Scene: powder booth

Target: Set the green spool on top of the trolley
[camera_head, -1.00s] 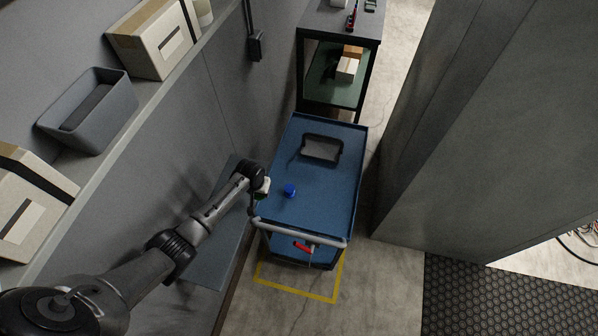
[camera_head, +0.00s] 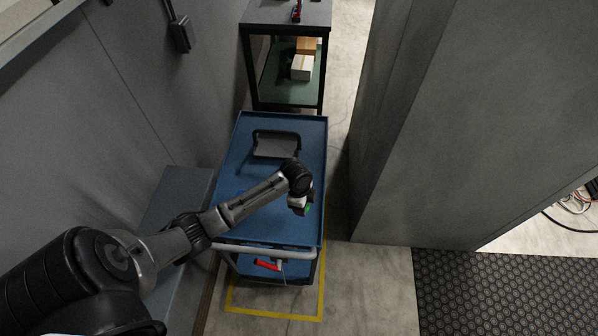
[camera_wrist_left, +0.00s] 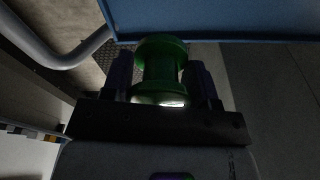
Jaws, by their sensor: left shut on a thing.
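The green spool (camera_wrist_left: 160,62) is held between the two fingers of my left gripper (camera_wrist_left: 161,78) in the left wrist view. In the head view my left gripper (camera_head: 300,201) is over the right side of the blue trolley (camera_head: 285,230), and only a small green part of the spool (camera_head: 308,209) shows below it. I cannot tell the exact height of the spool above the trolley top. The trolley's blue edge (camera_wrist_left: 220,20) crosses the top of the wrist view. My right gripper is not in view.
A grey open bin (camera_head: 276,145) sits at the trolley's far end. The grey handle (camera_head: 265,251) spans its near end, with a red-handled object (camera_head: 268,265) below. A dark shelf unit (camera_head: 290,14) stands behind. A tall grey panel (camera_head: 470,110) is to the right.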

